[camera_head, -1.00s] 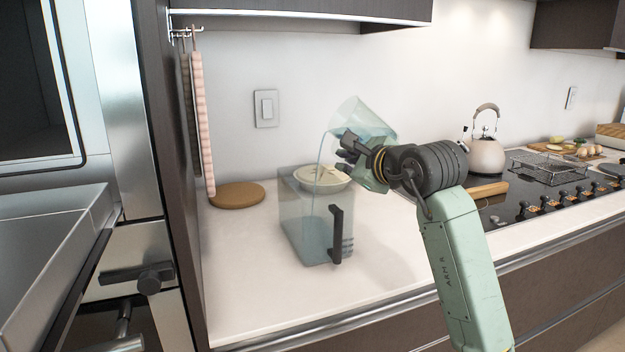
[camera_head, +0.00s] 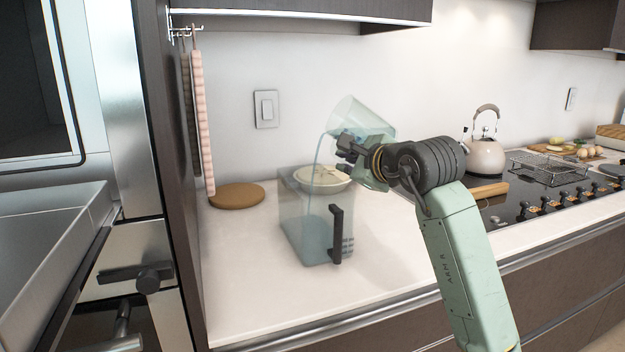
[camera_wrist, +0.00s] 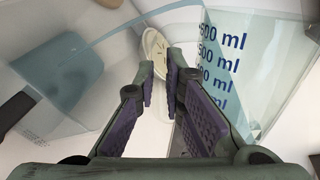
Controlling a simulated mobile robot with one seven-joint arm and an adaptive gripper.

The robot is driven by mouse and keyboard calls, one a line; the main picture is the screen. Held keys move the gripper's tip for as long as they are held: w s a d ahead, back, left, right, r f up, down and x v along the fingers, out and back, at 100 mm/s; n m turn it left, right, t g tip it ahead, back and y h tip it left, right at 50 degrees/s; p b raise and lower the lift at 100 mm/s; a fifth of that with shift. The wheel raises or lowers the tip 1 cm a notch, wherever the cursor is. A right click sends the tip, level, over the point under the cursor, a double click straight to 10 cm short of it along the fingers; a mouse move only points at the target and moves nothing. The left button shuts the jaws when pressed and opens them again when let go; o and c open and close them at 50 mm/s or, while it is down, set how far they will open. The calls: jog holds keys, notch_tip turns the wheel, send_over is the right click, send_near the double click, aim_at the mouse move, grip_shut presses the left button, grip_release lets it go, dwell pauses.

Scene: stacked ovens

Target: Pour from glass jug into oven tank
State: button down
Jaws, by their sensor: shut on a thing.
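The glass jug (camera_head: 362,118) is tilted to the left above the counter, and a stream of bluish liquid (camera_head: 317,160) runs from its lip down into the oven tank. The tank (camera_head: 305,228) is a clear box with a black handle (camera_head: 336,234), upright on the counter, with bluish liquid inside. My gripper (camera_head: 348,152) is shut on the jug, to the right of and above the tank. In the wrist view the jug (camera_wrist: 262,70) shows blue ml marks at the right, and the tank (camera_wrist: 62,85) is at the left. The jug's grasped part is mostly hidden.
A pale lidded dish (camera_head: 322,180) stands just behind the tank. A round wooden board (camera_head: 237,195) lies to the left. A kettle (camera_head: 487,155) and wire rack (camera_head: 550,167) are on the stove at right. The counter front is clear.

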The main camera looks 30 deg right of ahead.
jog(key=shift+r, duration=0.1)
dwell(0.3)
jog(key=shift+s+d+r+n, duration=0.15)
jog(key=shift+d+r+n, duration=0.05)
jog(key=shift+n, duration=0.2)
dwell(0.4)
